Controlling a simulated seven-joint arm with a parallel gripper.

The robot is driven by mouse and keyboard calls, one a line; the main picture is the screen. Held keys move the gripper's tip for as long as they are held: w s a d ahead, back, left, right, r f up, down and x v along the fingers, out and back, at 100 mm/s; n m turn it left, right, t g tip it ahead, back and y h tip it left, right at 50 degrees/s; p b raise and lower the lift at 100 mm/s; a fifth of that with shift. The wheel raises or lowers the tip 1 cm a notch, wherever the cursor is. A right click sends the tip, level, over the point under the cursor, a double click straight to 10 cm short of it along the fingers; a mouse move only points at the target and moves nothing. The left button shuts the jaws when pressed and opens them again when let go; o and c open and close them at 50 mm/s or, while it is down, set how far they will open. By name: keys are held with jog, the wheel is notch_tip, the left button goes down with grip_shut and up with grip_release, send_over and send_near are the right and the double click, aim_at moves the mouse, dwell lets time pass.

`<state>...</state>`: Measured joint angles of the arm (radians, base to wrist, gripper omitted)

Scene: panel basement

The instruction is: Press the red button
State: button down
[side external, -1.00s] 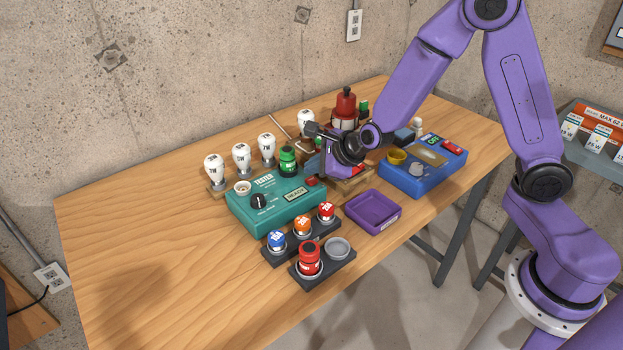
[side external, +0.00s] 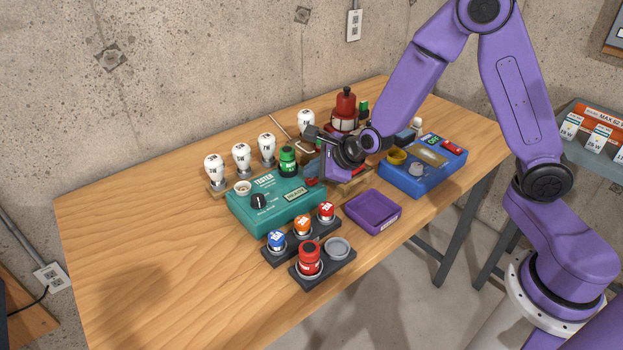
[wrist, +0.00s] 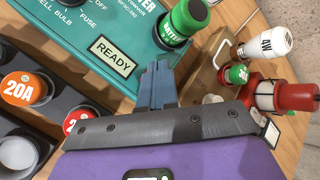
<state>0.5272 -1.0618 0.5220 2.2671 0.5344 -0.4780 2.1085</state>
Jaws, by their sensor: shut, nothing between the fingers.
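A small red button (side external: 312,182) shows at the right end of the box, close to my gripper. My gripper (wrist: 155,88) is shut and empty, with its grey-blue fingers pointing down at the box's end in the wrist view. The button is hidden behind the fingers there, so I cannot tell whether they touch it.
White bulbs (side external: 241,160) stand in a row behind the box. A dark rack (side external: 301,236) with blue, orange and red caps is in front, beside a purple tray (side external: 372,211). A blue box (side external: 422,174) and a red lamp-like part (side external: 345,108) are nearby. The table's left is clear.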

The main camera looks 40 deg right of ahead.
aim_at(314, 182)
jog(key=shift+f, duration=0.45)
dwell(1.0)
jog(key=shift+r, duration=0.9)
jog(key=shift+r, duration=2.5)
